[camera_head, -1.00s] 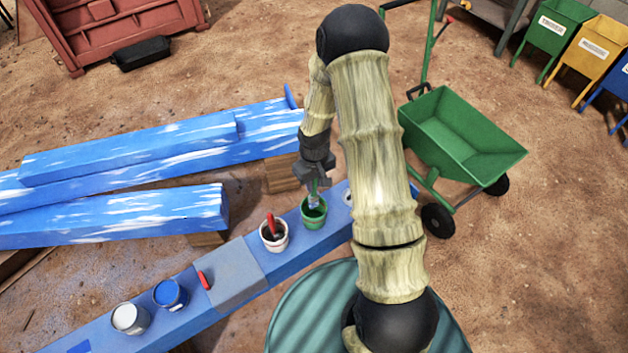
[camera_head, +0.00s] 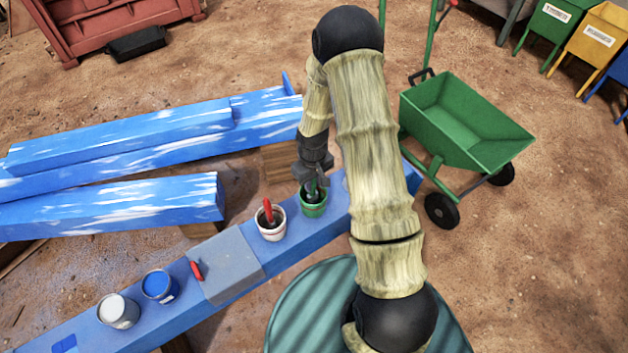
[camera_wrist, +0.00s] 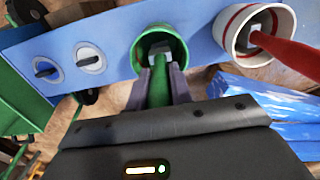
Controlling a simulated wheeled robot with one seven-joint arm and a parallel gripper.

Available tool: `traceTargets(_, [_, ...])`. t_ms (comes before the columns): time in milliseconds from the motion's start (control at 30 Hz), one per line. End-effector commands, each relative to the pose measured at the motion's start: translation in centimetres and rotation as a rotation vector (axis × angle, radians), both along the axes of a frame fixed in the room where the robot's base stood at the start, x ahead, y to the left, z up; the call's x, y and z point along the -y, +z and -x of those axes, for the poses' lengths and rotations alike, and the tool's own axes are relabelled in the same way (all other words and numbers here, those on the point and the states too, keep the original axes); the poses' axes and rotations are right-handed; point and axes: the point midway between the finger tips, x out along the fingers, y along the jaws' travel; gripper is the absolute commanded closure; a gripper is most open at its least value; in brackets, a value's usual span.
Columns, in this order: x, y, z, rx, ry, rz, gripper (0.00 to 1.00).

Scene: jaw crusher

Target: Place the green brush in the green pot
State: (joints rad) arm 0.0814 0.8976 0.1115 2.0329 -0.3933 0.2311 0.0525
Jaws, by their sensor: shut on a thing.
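The green pot (camera_head: 313,207) stands on the blue beam, right of the white pot, and shows in the wrist view (camera_wrist: 181,47). My gripper (camera_head: 312,178) is directly above it, pointing down. In the wrist view my gripper (camera_wrist: 160,88) is shut on the green brush (camera_wrist: 159,78). The brush's handle is between the fingers, and its far end reaches into the pot's mouth. Whether the brush touches the pot's bottom is hidden.
The white pot (camera_head: 271,224) holds a red-handled brush (camera_head: 268,209) beside the green pot. A blue can (camera_head: 159,287), a white can (camera_head: 118,312) and a small red item (camera_head: 196,270) are farther left on the beam (camera_head: 322,234). A green wheelbarrow (camera_head: 467,125) stands at right.

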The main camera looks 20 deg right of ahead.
Motion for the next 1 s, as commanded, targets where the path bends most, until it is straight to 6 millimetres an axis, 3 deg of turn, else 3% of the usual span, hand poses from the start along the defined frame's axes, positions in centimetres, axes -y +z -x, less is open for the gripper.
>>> traceTargets(200, [0.27,0.05,-0.01,0.0,-0.006,0.0,1.0])
traceTargets(233, [0.28,0.05,-0.01,0.0,-0.006,0.0,0.73])
traceTargets(333, [0.27,0.05,-0.01,0.0,-0.006,0.0,0.53])
traceTargets(1000, [0.24,0.17,0.02,-0.001,-0.005,0.0,0.53])
